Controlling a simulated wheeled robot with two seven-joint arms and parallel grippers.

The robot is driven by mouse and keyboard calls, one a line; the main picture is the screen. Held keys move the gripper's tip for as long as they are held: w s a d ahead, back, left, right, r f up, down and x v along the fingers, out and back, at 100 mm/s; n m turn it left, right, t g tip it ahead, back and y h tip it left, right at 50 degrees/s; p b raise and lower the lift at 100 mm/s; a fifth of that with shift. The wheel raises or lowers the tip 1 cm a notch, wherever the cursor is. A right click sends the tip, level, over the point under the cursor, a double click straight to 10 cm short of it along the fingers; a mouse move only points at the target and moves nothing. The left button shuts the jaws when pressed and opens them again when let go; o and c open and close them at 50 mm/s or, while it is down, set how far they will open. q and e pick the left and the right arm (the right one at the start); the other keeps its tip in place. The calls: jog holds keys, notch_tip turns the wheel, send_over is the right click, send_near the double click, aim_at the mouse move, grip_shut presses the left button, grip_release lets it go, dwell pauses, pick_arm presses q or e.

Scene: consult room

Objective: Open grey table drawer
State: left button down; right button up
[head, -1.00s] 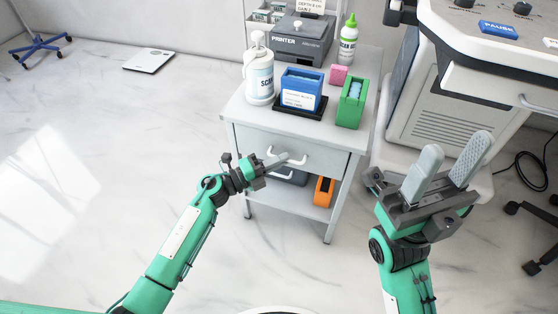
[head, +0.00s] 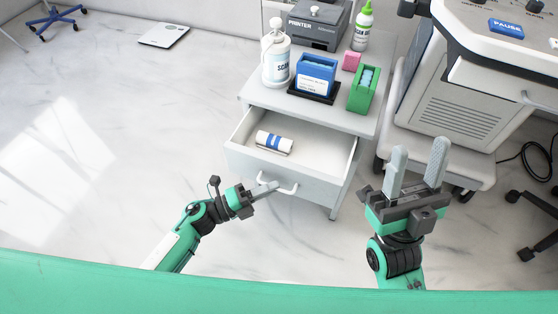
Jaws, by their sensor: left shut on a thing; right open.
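The grey table (head: 258,97) stands at the upper middle of the head view. Its drawer (head: 318,190) is pulled well out toward me, and its white inside shows. A white roll with blue bands (head: 274,141) lies in the drawer toward the left. My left gripper (head: 264,190) is shut on the white drawer handle (head: 287,188), at the handle's left part. My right gripper (head: 416,167) is open and empty, to the right of the drawer and apart from it.
On the table top stand a pump bottle (head: 276,62), a blue box (head: 317,74) on a black tray, a green dispenser (head: 363,92), a pink block (head: 351,61), a printer (head: 318,28) and a green-capped bottle (head: 362,30). A large machine (head: 462,105) stands at the right.

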pick_arm(q)
jog(key=s+a+p, duration=0.1)
jog(key=s+a, duration=0.1)
jog(key=s, duration=0.4)
jog(key=s+a+p, duration=0.1)
jog(key=s+a, duration=0.1)
jog(key=s, duration=0.5)
jog(key=shift+s+a, duration=0.25)
jog(key=shift+s, duration=0.05)
pick_arm(e)
jog(key=w+a+f+g+h, duration=0.1)
jog(key=w+a+f+g, duration=0.2)
jog(key=w+f+g, duration=0.2)
jog(key=shift+w+a+f+m+g+h, duration=0.25)
jog(key=shift+f+g, duration=0.85)
jog(key=shift+f, duration=0.55)
pick_arm(q)
jog(key=c, duration=1.5)
grip_release()
pick_arm(e)
jog(key=shift+a, duration=0.1)
